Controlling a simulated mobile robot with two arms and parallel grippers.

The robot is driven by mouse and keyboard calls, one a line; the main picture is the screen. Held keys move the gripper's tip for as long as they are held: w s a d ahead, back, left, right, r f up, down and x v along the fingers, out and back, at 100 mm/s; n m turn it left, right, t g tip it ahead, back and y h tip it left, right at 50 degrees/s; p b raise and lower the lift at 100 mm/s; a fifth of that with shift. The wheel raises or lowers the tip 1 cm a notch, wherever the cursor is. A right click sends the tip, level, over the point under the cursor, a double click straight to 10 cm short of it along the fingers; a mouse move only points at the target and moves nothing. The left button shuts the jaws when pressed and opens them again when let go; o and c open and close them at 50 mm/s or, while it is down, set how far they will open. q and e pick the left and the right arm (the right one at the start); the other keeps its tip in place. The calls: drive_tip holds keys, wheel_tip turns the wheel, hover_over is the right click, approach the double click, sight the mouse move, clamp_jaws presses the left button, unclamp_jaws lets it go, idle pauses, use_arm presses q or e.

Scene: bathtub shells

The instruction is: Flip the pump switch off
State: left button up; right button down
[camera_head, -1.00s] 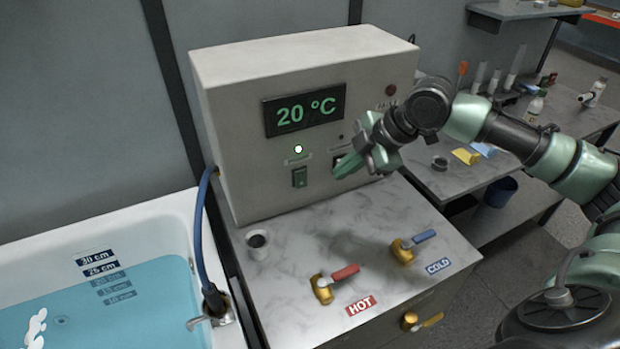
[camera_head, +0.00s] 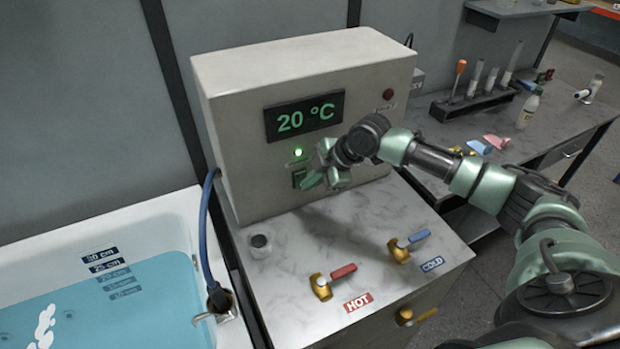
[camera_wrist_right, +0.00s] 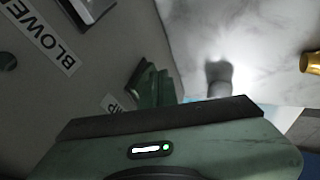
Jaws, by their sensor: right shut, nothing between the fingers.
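The pump switch (camera_head: 297,179) is a dark rocker on the front of the beige control box (camera_head: 235,150), under a lit green lamp (camera_head: 298,152). My right gripper (camera_head: 308,183) is shut and empty, with its fingertips right at the switch, covering part of it. I cannot tell whether they touch it or which way the rocker is tipped. The right wrist view shows the green fingers (camera_wrist_right: 152,86) beside a partly hidden label ending in "MP" (camera_wrist_right: 114,105); the switch itself is hidden there. My left gripper is not in view.
A "BLOWER" label (camera_wrist_right: 42,36) and another dark switch (camera_wrist_right: 92,8) are close by on the panel. A filled bathtub (camera_head: 170,225) stands left.

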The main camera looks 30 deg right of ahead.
drive_tip(key=shift+f, duration=0.1)
drive_tip(key=shift+w+t+b, duration=0.2)
drive_tip(key=shift+t+b, duration=0.1)
drive_tip(key=shift+r, duration=0.2)
drive_tip(key=shift+r+p, duration=0.65)
drive_tip(key=shift+p, duration=0.2)
